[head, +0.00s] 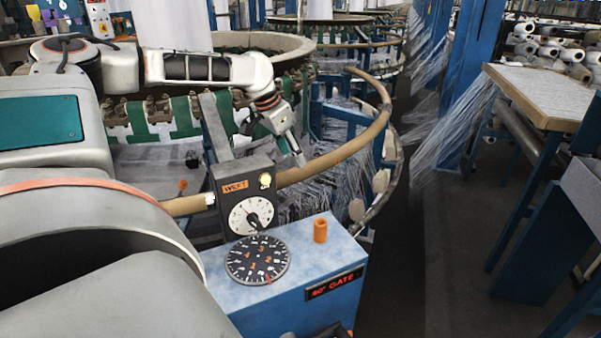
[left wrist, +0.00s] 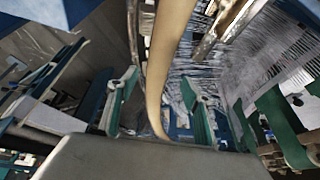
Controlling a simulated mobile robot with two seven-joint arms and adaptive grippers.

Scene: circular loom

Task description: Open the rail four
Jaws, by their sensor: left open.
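A curved tan rail (head: 350,147) runs around the front right of the circular loom; a WEFT dial box (head: 243,172) hides part of it. No number shows on the rail, so I cannot tell whether it is rail four. My left gripper (head: 297,152) reaches down to the rail just right of the WEFT box. In the left wrist view, the open fingers of the left gripper (left wrist: 157,92) stand on either side of the rail (left wrist: 168,45). I cannot tell whether either finger touches it. My right gripper is not identifiable in view.
A blue console (head: 310,262) with a black dial (head: 257,260), an orange knob (head: 320,231) and a red "40° GATE" display (head: 335,283) stands in front. A dark aisle floor lies between the loom and the table.

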